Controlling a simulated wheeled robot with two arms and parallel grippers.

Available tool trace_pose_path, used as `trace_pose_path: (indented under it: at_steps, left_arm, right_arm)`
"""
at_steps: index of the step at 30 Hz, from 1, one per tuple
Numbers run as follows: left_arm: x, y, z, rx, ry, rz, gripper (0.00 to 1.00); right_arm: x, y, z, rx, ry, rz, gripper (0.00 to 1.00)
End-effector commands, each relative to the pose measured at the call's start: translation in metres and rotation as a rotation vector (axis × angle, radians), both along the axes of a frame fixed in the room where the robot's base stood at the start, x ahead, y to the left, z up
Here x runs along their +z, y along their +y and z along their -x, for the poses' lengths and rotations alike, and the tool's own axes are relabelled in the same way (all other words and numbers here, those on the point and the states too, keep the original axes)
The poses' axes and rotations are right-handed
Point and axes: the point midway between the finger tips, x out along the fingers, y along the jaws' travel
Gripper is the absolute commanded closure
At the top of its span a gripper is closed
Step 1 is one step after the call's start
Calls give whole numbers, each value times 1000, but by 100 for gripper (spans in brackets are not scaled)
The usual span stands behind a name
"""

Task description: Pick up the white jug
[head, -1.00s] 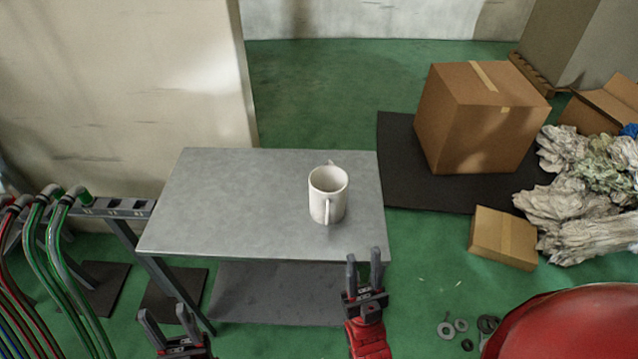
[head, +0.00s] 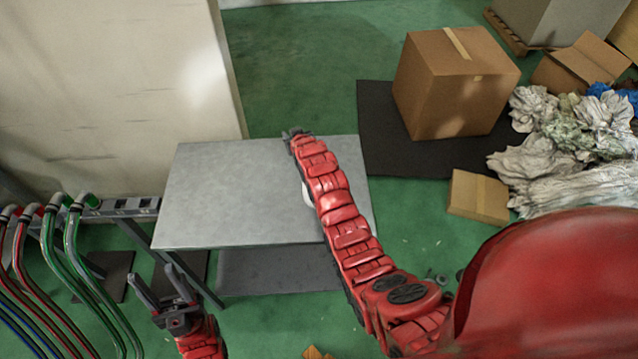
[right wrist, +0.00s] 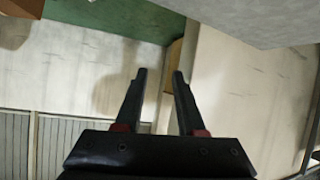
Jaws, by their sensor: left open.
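The white jug (head: 308,194) stands on the grey metal table (head: 225,195), right of its middle. My right arm passes over it in the head view and hides most of it; only a sliver of its left side shows. My right gripper (head: 290,135) is small at the table's far edge, beyond the jug. In the right wrist view (right wrist: 160,74) its two fingers are apart with nothing between them, and the jug does not show there. My left gripper (head: 160,281) is open and empty, in front of the table's near left corner.
A large cardboard box (head: 455,95) stands on a dark mat (head: 385,145) to the right. A smaller box (head: 478,197) and crumpled sheeting (head: 560,150) lie nearby. Coloured hoses (head: 60,270) stand at the left. The table's left half is clear.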

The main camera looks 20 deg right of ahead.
Motion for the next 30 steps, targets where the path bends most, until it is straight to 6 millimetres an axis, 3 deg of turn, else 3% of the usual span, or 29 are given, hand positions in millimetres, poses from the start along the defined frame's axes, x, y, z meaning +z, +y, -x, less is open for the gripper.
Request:
trace_pose_path:
  at_steps: [1,4,9,15,18,23,30]
  left_arm:
    - [10,0,0,0,0,0,48]
    - [18,0,0,0,0,0,48]
    - [29,0,0,0,0,0,48]
    - [35,0,0,0,0,0,48]
    - [33,0,0,0,0,0,48]
    - [17,0,0,0,0,0,48]
    - [-29,0,0,0,0,0,48]
  right_arm:
    - [8,0,-2,-1,106,3,62]
    - [7,-1,14,-4,362,6,62]
    - [25,0,65,3,746,6,62]
    - [54,2,112,12,1004,1,62]
    - [57,2,123,15,1054,1,62]
    - [41,3,126,17,1069,0,62]
    - [-6,2,125,15,1065,0,62]
